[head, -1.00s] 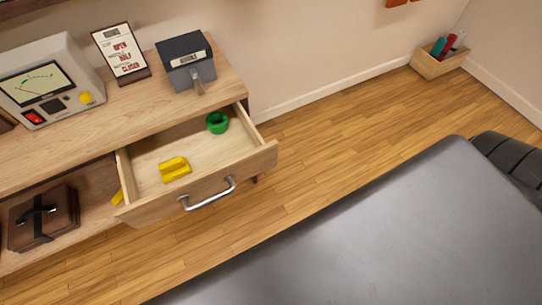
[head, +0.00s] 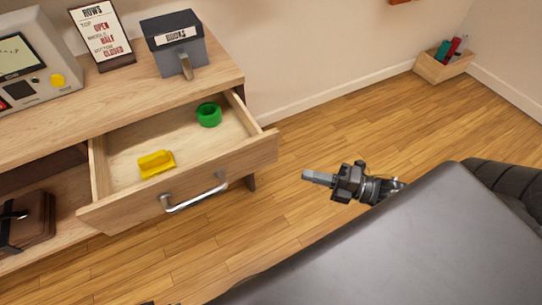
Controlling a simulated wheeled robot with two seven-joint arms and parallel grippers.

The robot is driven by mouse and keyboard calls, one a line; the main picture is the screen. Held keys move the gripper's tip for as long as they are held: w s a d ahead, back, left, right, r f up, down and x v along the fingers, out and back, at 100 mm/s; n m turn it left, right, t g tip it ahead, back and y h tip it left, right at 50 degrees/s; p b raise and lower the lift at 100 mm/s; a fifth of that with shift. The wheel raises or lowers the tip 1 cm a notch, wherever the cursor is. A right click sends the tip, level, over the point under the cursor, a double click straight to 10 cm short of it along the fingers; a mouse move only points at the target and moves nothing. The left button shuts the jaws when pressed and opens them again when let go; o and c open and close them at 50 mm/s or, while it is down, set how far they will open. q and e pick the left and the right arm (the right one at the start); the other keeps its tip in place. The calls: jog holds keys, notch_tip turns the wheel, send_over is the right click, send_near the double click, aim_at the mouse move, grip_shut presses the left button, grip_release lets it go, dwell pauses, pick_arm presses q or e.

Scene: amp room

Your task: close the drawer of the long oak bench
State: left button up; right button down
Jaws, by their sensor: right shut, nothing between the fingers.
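The long oak bench (head: 130,107) stands along the wall at the left. Its drawer (head: 180,178) is pulled well out toward me, with a silver bar handle (head: 193,195) on its front. A green ring-shaped thing (head: 208,115) and a yellow block (head: 156,164) lie inside it. My right gripper (head: 306,175) is shut and empty, to the right of the drawer front and apart from it, over the floor. My left gripper cannot be made out; only a small dark piece shows at the bottom edge.
On the bench top stand a grey meter box (head: 30,65), a sign (head: 101,35) and a dark grey box (head: 175,45). A brown case (head: 28,222) lies on the lower shelf. A wooden crate (head: 443,67) sits by the far wall. Floor right of the drawer is clear.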

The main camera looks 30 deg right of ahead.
jog(key=shift+w+d+x, duration=0.35)
jog(key=shift+x, duration=1.65)
jog(key=shift+w+d+x, duration=0.35)
jog(key=shift+x, duration=1.65)
jog(key=shift+w+d+x, duration=0.3)
jog(key=shift+w+x, duration=0.05)
jog(key=shift+x, duration=1.6)
jog(key=shift+w+f, duration=0.1)
